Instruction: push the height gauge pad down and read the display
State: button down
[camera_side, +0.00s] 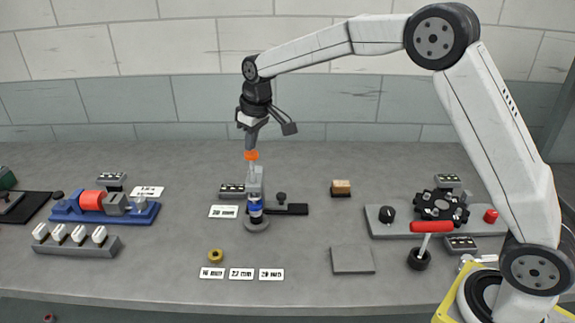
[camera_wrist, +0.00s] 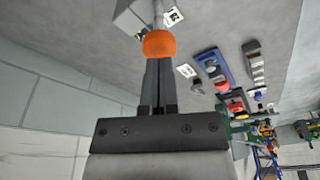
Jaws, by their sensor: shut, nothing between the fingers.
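The height gauge (camera_side: 255,181) stands upright in the middle of the bench, with its orange pad (camera_side: 251,155) on top. A blue and white round part (camera_side: 256,209) sits beneath its stem on a grey disc. A small dark display (camera_side: 231,190) is left of the gauge; its reading is too small to make out. My gripper (camera_side: 250,148) is shut and empty, pointing down just above the orange pad. In the wrist view the pad (camera_wrist: 160,44) lies at the tips of my gripper (camera_wrist: 159,62); I cannot tell whether they touch.
A blue fixture with a red cylinder (camera_side: 91,200) and a grey rack of white blocks (camera_side: 75,240) are at left. Label cards (camera_side: 241,273) and a yellow ring (camera_side: 215,255) lie in front. A red-handled lever (camera_side: 431,227) and a knob panel (camera_side: 388,215) are at right.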

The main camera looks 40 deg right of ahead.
jog(key=shift+f, duration=1.4)
dwell(1.5)
jog(key=shift+r, duration=2.9)
jog(key=shift+s, duration=0.1)
jog(key=s+d+f+m, duration=0.1)
jog(key=s+f, duration=0.3)
jog(key=s, duration=0.5)
jog(key=s+d+f+m, duration=0.1)
jog(key=s+f, duration=0.3)
jog(key=s, duration=0.5)
jog(key=s+d+f+m, duration=0.1)
jog(key=s+f, duration=0.3)
jog(key=s, duration=0.6)
jog(key=shift+d+h, duration=0.3)
jog(key=shift+d, duration=0.45)
